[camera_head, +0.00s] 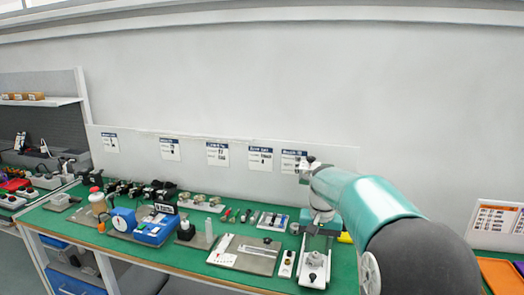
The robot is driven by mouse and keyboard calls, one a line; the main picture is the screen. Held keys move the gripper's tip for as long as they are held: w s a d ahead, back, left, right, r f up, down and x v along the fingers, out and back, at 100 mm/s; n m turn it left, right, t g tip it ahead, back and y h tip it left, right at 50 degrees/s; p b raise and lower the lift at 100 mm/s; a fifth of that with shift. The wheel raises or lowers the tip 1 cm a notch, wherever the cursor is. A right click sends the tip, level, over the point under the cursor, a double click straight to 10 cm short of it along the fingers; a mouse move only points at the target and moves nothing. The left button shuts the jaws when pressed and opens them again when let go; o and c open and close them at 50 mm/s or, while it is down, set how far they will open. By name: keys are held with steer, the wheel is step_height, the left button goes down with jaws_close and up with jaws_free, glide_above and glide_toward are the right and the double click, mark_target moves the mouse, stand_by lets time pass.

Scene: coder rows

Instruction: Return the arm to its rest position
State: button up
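My arm reaches in from the lower right, with a dark joint (425,262) and a teal link (372,204) extending out over the right part of the green workbench (228,222). My gripper (318,226) is small and mostly hidden at the far end of the arm, below the grey wrist parts. It is above or near a grey fixture (313,268) at the bench's front right. I cannot tell whether its fingers are open or whether they touch anything.
Labelled sheets hang on the back panel (190,150). An orange tray (499,275) is at the far right. Space above the bench is open.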

steer(key=s+r+n+t, duration=0.1)
steer(key=s+r, duration=0.3)
steer(key=s, duration=0.3)
steer(key=s+r+t, duration=0.1)
steer(key=s+r, duration=0.4)
steer(key=s, duration=0.2)
steer(key=s+f+n+t, duration=0.1)
steer(key=s+f+t, duration=0.1)
steer(key=s, duration=1.5)
steer(key=shift+s+f+n+t, duration=0.15)
steer(key=shift+s+n+t, duration=0.2)
steer(key=shift+t, duration=0.35)
steer(key=shift+d, duration=0.1)
